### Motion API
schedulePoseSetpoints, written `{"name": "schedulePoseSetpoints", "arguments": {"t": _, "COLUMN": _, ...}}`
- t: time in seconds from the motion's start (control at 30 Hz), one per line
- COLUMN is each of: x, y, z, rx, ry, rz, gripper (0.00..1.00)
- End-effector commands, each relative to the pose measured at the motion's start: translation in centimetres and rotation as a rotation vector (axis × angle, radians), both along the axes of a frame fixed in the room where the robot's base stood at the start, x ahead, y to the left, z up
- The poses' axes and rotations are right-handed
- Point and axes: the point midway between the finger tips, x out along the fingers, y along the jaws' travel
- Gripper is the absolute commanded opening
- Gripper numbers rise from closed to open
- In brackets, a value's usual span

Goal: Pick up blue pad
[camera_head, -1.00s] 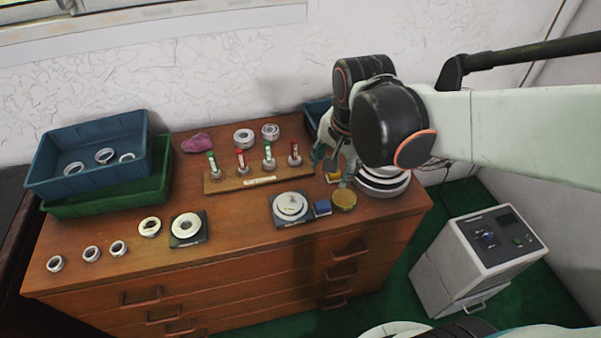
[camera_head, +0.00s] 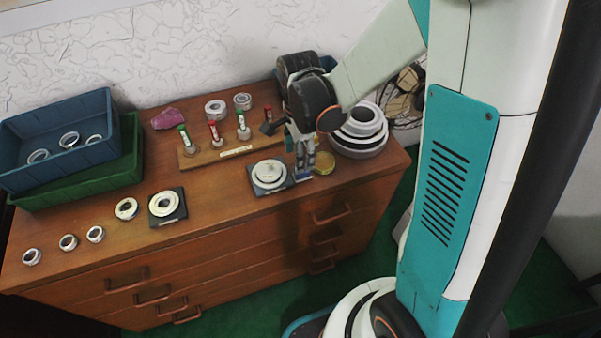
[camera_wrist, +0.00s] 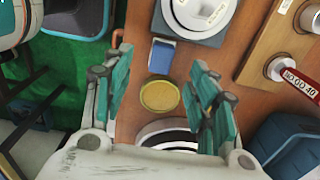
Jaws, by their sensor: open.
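The blue pad (camera_wrist: 162,53) is a small blue block lying on the wooden dresser top. In the wrist view it sits ahead of and between my open fingers, apart from both. My gripper (camera_wrist: 157,85) is open and empty, with teal fingers. In the head view my gripper (camera_head: 303,168) points down over the dresser's right part, just at the pad, which is mostly hidden behind the fingers there. A round yellow tin (camera_wrist: 160,96) lies next to the pad, nearer my gripper.
A black plate with white discs (camera_head: 269,176) is beside the pad. Stacked large rings (camera_head: 358,128) stand to the right. A wooden rack (camera_head: 205,154) holds several small bottles behind. Blue and green bins (camera_head: 60,140) stand at left. The dresser's front edge is near.

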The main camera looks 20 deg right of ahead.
Motion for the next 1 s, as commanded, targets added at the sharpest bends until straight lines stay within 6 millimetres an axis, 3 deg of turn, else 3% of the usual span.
{"name": "schedulePoseSetpoints", "arguments": {"t": 0.1, "x": 0.0, "y": 0.0, "z": -2.0, "rx": 0.000, "ry": 0.000, "rz": 0.000, "gripper": 0.53}}
{"name": "schedulePoseSetpoints", "arguments": {"t": 0.43, "x": 0.1, "y": -0.3, "z": -3.9, "rx": 0.000, "ry": 0.000, "rz": 0.000, "gripper": 0.53}}
{"name": "schedulePoseSetpoints", "arguments": {"t": 0.7, "x": 0.5, "y": -0.9, "z": -7.7, "rx": 0.000, "ry": -0.001, "rz": 0.000, "gripper": 0.53}}
{"name": "schedulePoseSetpoints", "arguments": {"t": 1.0, "x": 0.5, "y": -0.8, "z": -8.0, "rx": 0.000, "ry": -0.001, "rz": 0.001, "gripper": 0.51}}
